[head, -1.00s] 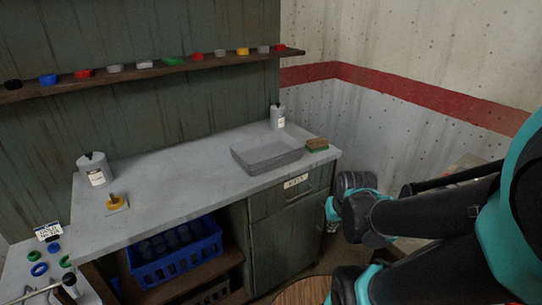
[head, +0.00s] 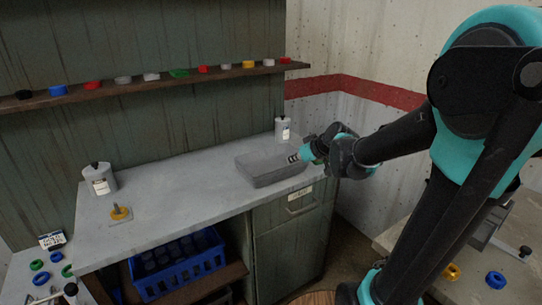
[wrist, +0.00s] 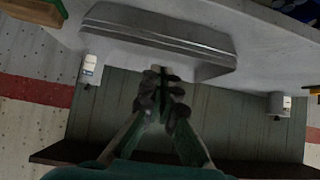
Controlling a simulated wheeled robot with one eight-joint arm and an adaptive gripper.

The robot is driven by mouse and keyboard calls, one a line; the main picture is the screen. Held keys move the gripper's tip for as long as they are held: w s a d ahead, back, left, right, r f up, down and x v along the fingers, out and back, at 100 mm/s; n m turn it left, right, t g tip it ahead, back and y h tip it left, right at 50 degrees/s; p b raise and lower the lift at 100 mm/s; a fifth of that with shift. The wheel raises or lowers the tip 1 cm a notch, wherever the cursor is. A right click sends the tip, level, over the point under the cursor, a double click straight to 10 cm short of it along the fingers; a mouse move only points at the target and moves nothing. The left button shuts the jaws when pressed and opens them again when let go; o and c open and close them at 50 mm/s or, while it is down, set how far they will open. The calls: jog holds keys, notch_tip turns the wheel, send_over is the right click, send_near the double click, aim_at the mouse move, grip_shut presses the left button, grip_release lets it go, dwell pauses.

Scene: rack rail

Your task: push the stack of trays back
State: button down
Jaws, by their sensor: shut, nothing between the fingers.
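The stack of grey trays (head: 270,178) sits on the grey counter near its right end. In the wrist view the stack (wrist: 150,42) shows upside down at the top, with rim lines close together. My gripper (head: 293,158) is at the right part of the stack, about rim height in the head view. In the wrist view my gripper (wrist: 161,72) has its fingertips together and empty at the edge of the stack. I cannot tell whether they touch it.
A brown and green sponge (wrist: 35,12) lies beside the stack. The counter's middle (head: 180,195) is clear.

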aim_at(257, 153)
jog(key=f, duration=0.8)
jog(key=shift+w+a+f, duration=0.3)
jog(key=shift+w+a, duration=0.05)
jog(key=shift+w, duration=0.05)
jog(key=shift+w+a, duration=2.25)
jog(key=shift+w, duration=0.85)
jog(key=shift+w+a, duration=2.2)
jog(key=shift+w, duration=0.95)
jog(key=shift+w+a, duration=2.25)
jog(key=shift+w, duration=0.85)
jog(key=shift+s+d+r, duration=0.5)
jog(key=shift+s+d, duration=0.2)
jog(key=shift+s, duration=0.25)
jog(key=shift+s+d+r, duration=0.5)
jog(key=shift+s+d, duration=0.15)
jog(key=shift+s, duration=0.3)
jog(key=shift+s+d+r, duration=0.5)
jog(key=shift+s+d, duration=0.2)
jog(key=shift+s, duration=0.25)
